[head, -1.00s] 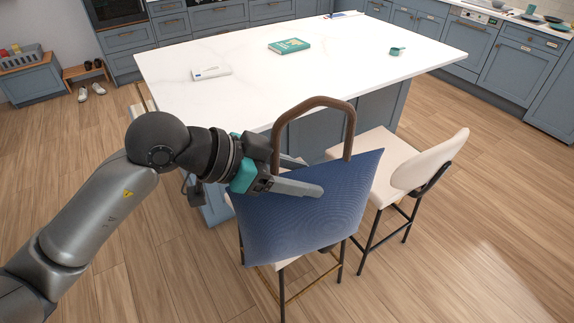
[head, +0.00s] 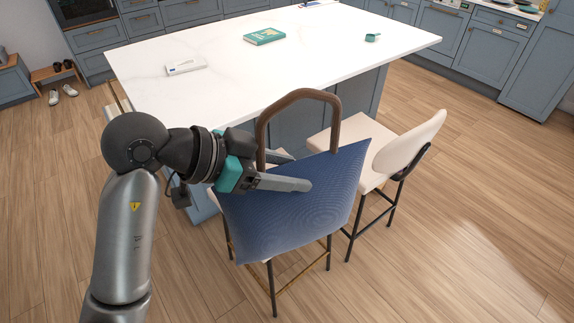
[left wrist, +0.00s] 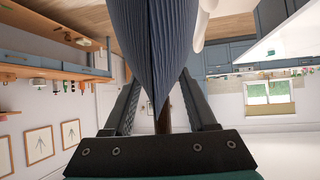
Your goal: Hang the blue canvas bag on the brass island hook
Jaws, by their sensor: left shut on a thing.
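The blue canvas bag (head: 290,215) hangs in front of the kitchen island, with its brown arched handle (head: 299,95) standing up above it. My left gripper (head: 303,172) is shut on the bag near its upper edge, one finger across the front face. In the left wrist view the blue bag (left wrist: 160,45) comes down between the two fingers (left wrist: 163,110), with a brown strip of handle just visible between them. The brass island hook cannot be made out in any view. My right gripper is not in view.
The white-topped island (head: 235,75) stands behind the bag. On it lie a green book (head: 265,37), a white item (head: 186,66) and a teal scoop (head: 372,37). A cream stool (head: 408,145) stands right of the bag; another is partly behind it. Floor is free at right.

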